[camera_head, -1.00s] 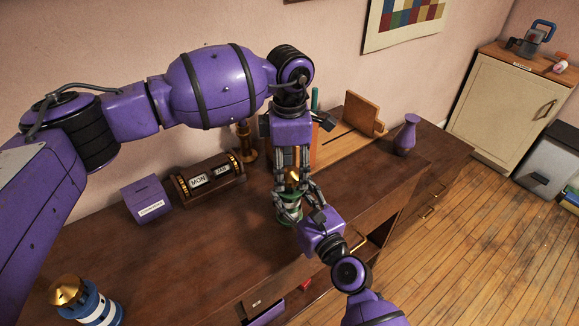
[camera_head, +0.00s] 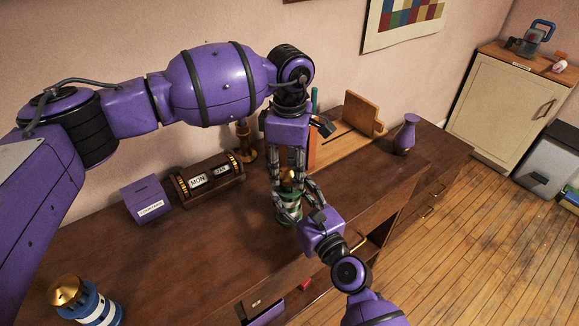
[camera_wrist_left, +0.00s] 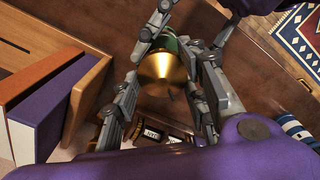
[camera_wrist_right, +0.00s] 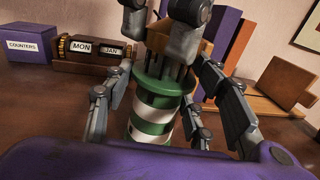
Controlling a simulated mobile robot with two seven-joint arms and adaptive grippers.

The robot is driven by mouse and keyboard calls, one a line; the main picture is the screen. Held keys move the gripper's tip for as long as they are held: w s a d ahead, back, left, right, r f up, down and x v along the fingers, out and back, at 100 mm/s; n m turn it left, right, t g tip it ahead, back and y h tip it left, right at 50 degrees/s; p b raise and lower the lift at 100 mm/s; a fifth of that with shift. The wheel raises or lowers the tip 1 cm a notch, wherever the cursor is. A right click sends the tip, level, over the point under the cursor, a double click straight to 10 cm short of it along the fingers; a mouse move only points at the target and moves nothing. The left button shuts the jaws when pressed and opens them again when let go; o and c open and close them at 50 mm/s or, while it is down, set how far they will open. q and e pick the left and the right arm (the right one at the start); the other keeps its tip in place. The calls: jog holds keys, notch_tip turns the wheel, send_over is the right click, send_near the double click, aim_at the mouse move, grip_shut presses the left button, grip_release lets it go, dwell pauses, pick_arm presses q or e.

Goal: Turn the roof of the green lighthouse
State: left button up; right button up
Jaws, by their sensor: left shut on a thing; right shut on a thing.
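The green lighthouse (camera_head: 289,222) stands upright on the dark desk, green and white striped. Its body shows between my right fingers in the right wrist view (camera_wrist_right: 152,115). Its gold roof (camera_wrist_left: 163,72) shows in the left wrist view between my left fingers. My left gripper (camera_head: 288,181) reaches down from above and is shut on the roof. My right gripper (camera_head: 288,206) comes in from the front right, low down, and is shut on the striped body. In the head view, fingers of both grippers hide much of the lighthouse.
A blue and white lighthouse (camera_head: 97,310) with a gold roof stands at the near left. A purple box (camera_head: 147,199) and a MON calendar block (camera_head: 208,178) stand behind to the left. A wooden stand (camera_head: 362,113) and a purple vase (camera_head: 406,135) are at the right.

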aim_at(290, 168)
pick_arm(q)
jog(key=o, duration=1.1)
notch_tip(290, 168, up, 12)
